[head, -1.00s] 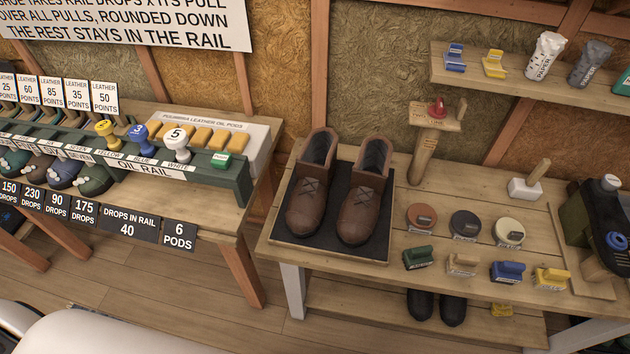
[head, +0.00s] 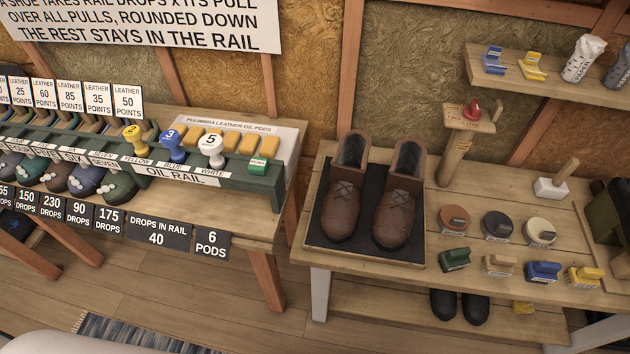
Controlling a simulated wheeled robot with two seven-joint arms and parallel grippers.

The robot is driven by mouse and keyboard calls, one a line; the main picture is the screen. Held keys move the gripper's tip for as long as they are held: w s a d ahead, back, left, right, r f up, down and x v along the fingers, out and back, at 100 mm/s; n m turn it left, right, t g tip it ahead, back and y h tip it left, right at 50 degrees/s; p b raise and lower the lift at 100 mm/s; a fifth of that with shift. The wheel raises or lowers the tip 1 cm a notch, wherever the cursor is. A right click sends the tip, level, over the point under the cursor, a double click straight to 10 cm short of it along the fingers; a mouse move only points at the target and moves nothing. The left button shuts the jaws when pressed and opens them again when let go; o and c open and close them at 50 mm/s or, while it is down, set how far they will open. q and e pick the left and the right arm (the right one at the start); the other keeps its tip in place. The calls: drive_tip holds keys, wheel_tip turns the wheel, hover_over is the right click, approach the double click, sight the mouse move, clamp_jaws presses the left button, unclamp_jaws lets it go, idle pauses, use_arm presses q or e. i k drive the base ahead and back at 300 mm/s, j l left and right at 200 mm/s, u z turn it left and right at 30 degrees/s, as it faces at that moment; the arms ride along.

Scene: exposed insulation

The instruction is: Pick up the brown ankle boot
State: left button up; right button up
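Two brown ankle boots stand upright side by side in the head view, toes toward me. The left boot (head: 343,200) and the right boot (head: 398,205) rest on a black mat in a shallow wooden tray (head: 365,256) on the workbench. They look alike, with laces and dark openings. Neither of my grippers shows in the view, and nothing is touching the boots.
Right of the boots are round tins (head: 497,225), small brushes (head: 499,265) and a wooden post (head: 456,150). The oil rail (head: 180,172) stands on the left table. Black boots (head: 459,306) sit on the lower shelf. A striped rug (head: 140,335) lies on the floor.

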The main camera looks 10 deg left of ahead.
sight(341, 210)
drive_tip(key=j+u, duration=0.2)
drive_tip(key=j, duration=0.45)
drive_tip(key=i+j+u, duration=0.15)
drive_tip(key=j, duration=0.45)
